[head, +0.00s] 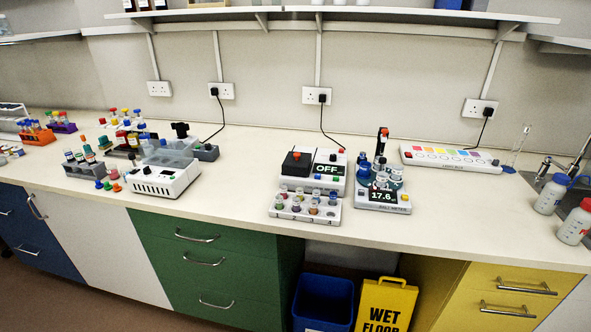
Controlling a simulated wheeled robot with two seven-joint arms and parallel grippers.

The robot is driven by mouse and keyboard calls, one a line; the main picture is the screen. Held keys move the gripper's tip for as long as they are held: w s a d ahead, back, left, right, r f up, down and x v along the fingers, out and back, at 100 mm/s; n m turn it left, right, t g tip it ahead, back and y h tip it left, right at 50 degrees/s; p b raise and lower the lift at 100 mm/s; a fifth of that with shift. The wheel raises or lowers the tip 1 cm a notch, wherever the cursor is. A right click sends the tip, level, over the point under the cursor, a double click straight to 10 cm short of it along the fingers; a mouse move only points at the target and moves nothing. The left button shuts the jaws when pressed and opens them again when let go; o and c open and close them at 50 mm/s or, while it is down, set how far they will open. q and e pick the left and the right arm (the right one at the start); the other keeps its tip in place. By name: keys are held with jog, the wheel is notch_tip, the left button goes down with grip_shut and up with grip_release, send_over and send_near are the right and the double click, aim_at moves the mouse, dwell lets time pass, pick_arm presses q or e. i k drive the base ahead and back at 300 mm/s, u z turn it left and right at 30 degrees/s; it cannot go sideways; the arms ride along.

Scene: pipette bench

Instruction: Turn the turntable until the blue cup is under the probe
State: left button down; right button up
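A meter (384,203) with a display reading 17.6 stands on the bench right of centre. Several small cups (396,174) are grouped just above its display, where the turntable would be; its disc is too small to make out. A darker blue cup (364,171) seems to sit at the left of the group. A dark upright probe holder (381,145) with an orange-red top rises behind the cups. I cannot tell which cup is under the probe tip. Neither of my grippers is in view.
A device reading OFF (328,168) and a rack of vials (305,208) stand left of the meter. A long white panel with coloured squares (450,158) lies behind right. Bottles (552,193) stand by the sink. Bench right of the meter (465,205) is clear.

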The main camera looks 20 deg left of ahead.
aim_at(369, 182)
jog(key=u, duration=0.65)
jog(key=k, duration=0.9)
jog(key=u, duration=0.75)
jog(key=i, duration=1)
jog(key=z, duration=0.6)
jog(key=i, duration=0.9)
jog(key=z, duration=0.95)
